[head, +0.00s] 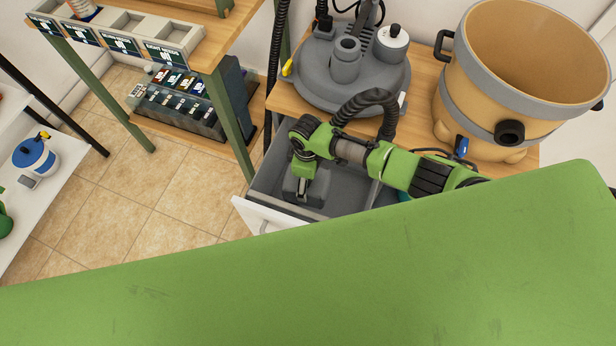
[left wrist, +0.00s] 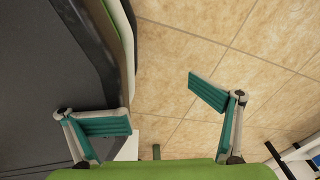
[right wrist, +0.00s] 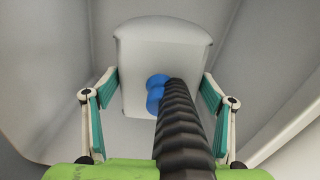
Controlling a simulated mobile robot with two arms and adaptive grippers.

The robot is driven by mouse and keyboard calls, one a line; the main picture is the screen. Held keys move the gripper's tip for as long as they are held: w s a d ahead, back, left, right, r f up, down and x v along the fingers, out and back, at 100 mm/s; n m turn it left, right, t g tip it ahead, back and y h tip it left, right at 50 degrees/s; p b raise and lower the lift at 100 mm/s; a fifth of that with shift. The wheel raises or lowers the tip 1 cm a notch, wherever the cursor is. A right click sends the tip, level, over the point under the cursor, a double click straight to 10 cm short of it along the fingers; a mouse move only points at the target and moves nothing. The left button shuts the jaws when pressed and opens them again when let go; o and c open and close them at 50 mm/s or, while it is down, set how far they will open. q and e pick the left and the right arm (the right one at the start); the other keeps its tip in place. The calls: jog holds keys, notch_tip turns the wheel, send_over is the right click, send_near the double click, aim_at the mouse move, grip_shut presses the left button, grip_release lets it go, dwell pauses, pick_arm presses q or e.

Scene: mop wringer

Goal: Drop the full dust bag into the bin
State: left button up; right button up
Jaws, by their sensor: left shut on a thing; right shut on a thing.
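My right gripper (right wrist: 152,95) is shut on a light grey, rounded box-like body (right wrist: 150,45) with a blue fitting (right wrist: 157,90); it looks like the dust bag, though I cannot be sure. In the head view this gripper (head: 304,186) points down inside a grey-lined, white-fronted pull-out drawer (head: 268,218), perhaps the bin. A black ribbed hose (right wrist: 180,125) crosses in front of the grey body. My left gripper (left wrist: 165,108) has its fingers well apart above the floor; I see no held thing between them. It is hidden in the head view.
A grey vacuum head (head: 350,75) and an open tan drum (head: 480,100) stand on the wooden top behind the drawer. A wooden shelf rack (head: 215,60) stands at left. A white table (head: 40,185) is at far left. Tiled floor (head: 150,190) between is clear.

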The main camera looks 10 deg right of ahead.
pick_arm(q)
jog(key=shift+d+f+b, duration=0.3)
jog(key=shift+b, duration=0.1)
pick_arm(e)
jog(key=shift+f, duration=0.85)
